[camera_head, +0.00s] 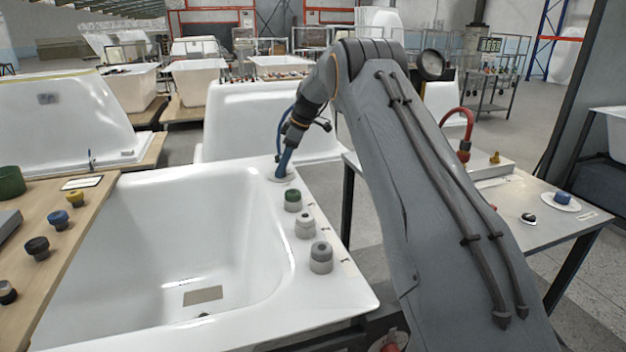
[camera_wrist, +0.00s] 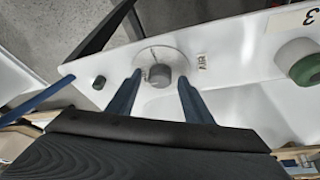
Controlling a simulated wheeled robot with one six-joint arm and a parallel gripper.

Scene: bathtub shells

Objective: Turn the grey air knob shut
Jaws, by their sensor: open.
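The grey air knob (camera_wrist: 158,75) sits on a round pale plate on the white tub rim, beside a label that reads AIR. In the wrist view my gripper (camera_wrist: 159,78) is open, with one blue finger to the left of the knob and one to the right. Gaps show between the knob and both fingers, and I cannot tell how deep the fingertips reach around it. In the head view my gripper (camera_head: 284,165) points down over the far right corner of the tub rim and hides the knob.
A green-topped knob (camera_head: 293,200), a pale knob (camera_head: 305,226) and a grey knob (camera_head: 321,258) line the tub's right rim (camera_head: 345,290). A small dark green knob (camera_wrist: 99,82) is left of the gripper. A metal table (camera_head: 520,205) stands right; a wooden board (camera_head: 75,225) lies left.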

